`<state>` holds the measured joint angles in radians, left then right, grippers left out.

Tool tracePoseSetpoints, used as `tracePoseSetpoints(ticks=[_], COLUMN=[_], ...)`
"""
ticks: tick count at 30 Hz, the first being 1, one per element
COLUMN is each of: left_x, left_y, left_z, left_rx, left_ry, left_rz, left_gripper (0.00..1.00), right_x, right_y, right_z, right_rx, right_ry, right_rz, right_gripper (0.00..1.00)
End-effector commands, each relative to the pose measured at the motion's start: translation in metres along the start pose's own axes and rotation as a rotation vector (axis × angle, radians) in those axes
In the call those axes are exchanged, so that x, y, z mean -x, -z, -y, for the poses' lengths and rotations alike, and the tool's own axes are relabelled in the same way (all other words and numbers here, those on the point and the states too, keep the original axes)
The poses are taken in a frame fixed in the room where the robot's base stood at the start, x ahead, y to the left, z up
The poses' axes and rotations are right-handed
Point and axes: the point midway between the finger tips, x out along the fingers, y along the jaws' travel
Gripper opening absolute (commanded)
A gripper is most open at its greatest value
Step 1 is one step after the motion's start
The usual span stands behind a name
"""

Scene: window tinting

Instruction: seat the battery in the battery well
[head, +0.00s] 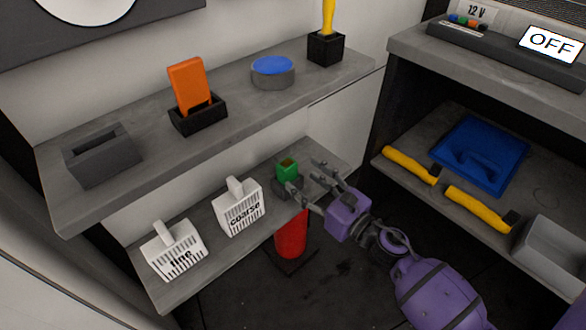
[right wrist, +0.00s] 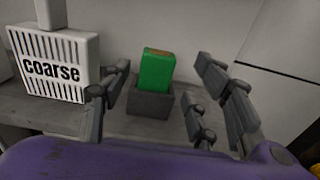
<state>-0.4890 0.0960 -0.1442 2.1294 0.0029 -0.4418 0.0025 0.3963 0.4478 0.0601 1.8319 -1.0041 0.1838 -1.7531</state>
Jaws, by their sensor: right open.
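A green block with a copper-coloured top, which looks like the battery (head: 287,166), stands in a small grey open-topped box (right wrist: 150,103) on the lower shelf. The battery also shows in the right wrist view (right wrist: 157,70), sticking well up out of the box and slightly tilted. I cannot tell whether this box is the battery well. My right gripper (head: 304,178) is open beside the battery. In the right wrist view its fingers spread on both sides of the battery and box, apart from the battery. My left gripper is not in view.
White boxes marked coarse (head: 239,209) and fine (head: 174,252) stand left on the same shelf. The upper shelf (head: 225,115) above holds a grey slotted block (head: 103,156) and an orange piece (head: 189,82). A red cylinder (head: 291,236) stands below. Yellow-handled tools (head: 410,164) lie right.

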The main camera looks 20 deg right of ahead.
Motion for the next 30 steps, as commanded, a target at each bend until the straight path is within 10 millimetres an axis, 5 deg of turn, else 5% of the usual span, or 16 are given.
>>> tracePoseSetpoints(ticks=[7, 20, 23, 26, 30], left_x=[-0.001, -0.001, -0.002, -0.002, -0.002], left_y=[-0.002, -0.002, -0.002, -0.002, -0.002], left_z=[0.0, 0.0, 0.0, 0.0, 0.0], left_rx=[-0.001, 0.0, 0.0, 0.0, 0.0], left_ry=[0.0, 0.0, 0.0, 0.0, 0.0], left_rz=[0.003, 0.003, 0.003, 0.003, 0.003], left_gripper=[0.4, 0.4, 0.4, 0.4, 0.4], right_x=[0.041, 0.053, 0.071, 0.11, 0.197], right_y=[0.0, 0.001, 0.017, 0.051, 0.117], right_z=[0.0, -0.002, -0.004, -0.009, -0.03], right_rx=[0.0, -0.025, -0.197, -0.576, -1.324], right_ry=[0.0, 0.002, 0.046, 0.159, 0.461], right_rz=[0.001, -0.001, -0.026, -0.072, -0.105], right_gripper=[0.56, 0.56, 0.56, 0.56, 0.56])
